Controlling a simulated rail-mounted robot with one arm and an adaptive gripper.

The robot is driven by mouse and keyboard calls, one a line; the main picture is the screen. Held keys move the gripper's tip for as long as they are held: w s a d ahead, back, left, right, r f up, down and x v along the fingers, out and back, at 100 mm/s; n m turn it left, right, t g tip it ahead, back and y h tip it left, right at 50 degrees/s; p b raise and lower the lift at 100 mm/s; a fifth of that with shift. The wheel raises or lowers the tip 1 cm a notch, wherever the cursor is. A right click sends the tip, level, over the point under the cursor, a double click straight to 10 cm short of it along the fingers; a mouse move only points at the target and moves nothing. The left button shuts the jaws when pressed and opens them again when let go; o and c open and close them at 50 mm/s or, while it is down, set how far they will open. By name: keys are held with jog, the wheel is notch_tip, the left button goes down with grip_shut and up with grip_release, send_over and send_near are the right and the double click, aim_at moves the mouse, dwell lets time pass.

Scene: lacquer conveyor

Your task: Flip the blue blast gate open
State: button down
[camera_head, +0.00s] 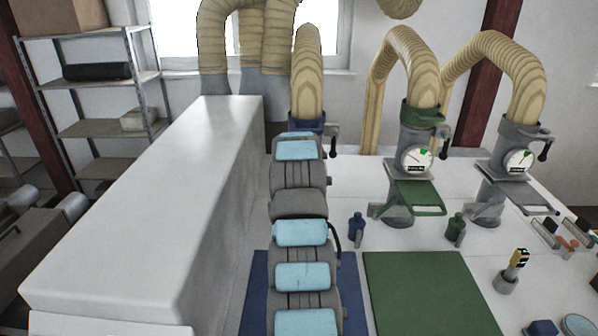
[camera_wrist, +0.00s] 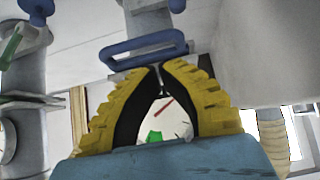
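The blue blast gate shows in the head view only as a blue collar (camera_head: 306,124) under a ribbed hose, with a dark lever at its right. My arm hides the rest. In the wrist view the gate's blue looped handle (camera_wrist: 146,50) lies just beyond the fingertips. My gripper (camera_wrist: 158,68) has yellow fingers with black inner pads, and their tips come together close to the handle's edge. I see nothing clearly held, and I cannot tell whether the tips touch the handle. A gauge face (camera_wrist: 162,120) shows between the fingers. My gripper is hidden in the head view.
A green gate (camera_head: 416,195) and a grey gate (camera_head: 525,200) stand to the right. A large white housing (camera_head: 150,200) stands to the left. A blue bottle (camera_head: 356,229), a green bottle (camera_head: 455,229) and a green mat (camera_head: 425,290) are on the white tabletop.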

jog(key=shift+p+x, duration=0.4)
jog(key=shift+x, duration=0.55)
jog(key=shift+p+x, duration=0.8)
jog(key=shift+x, duration=0.35)
jog(key=shift+f, duration=0.1)
